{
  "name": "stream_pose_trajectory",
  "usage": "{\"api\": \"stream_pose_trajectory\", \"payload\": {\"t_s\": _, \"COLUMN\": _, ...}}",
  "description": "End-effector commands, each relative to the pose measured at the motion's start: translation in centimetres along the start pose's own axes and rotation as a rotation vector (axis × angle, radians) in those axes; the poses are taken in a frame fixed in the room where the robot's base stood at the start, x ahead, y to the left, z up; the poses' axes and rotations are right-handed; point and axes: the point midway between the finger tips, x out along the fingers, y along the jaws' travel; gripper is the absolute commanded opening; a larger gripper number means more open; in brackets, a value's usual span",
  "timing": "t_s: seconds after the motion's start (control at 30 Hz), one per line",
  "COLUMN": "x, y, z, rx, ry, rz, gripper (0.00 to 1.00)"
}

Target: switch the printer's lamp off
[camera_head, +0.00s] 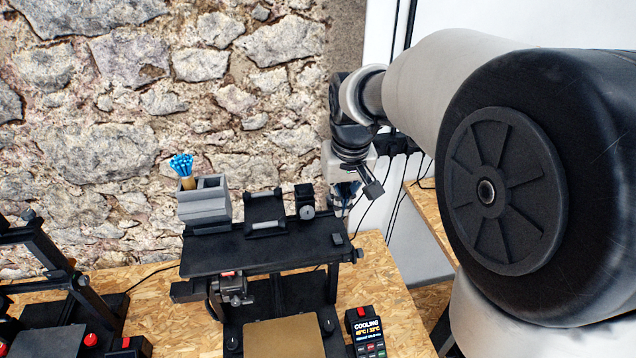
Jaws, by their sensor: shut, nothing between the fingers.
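The printer (260,257) stands on a wood-chip bench, a black frame with a flat top and a tan print bed (284,338) below. Its control box (366,332) at the lower right has a lit screen reading COOLING, small buttons and a red piece on top. I cannot make out which part is the lamp or its switch, or whether it is lit. My gripper (373,190) is shut and empty, behind and right of the printer's top right corner, apart from the control box. Its fingers are small and partly unclear here.
A grey holder (204,203) with blue-tipped sticks (182,165) stands on the printer's top, beside a spool bracket (265,210). A second printer (60,275) with red knobs is at left. A stone wall (150,90) is behind. Cables hang at right. Bare bench (385,282) shows right of the printer.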

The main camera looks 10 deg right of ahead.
Motion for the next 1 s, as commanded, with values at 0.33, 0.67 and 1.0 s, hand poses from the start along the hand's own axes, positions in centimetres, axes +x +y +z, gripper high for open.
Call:
{"api": "stream_pose_trajectory", "payload": {"t_s": 0.33, "x": 6.9, "y": 0.0, "z": 0.8, "rx": 0.000, "ry": -0.003, "rz": 0.000, "gripper": 0.00}}
{"api": "stream_pose_trajectory", "payload": {"t_s": 0.67, "x": 8.8, "y": 0.0, "z": 1.5, "rx": 0.000, "ry": 0.000, "rz": 0.000, "gripper": 0.00}}
{"api": "stream_pose_trajectory", "payload": {"t_s": 1.0, "x": 8.9, "y": 0.0, "z": 1.6, "rx": 0.000, "ry": 0.006, "rz": 0.000, "gripper": 0.00}}
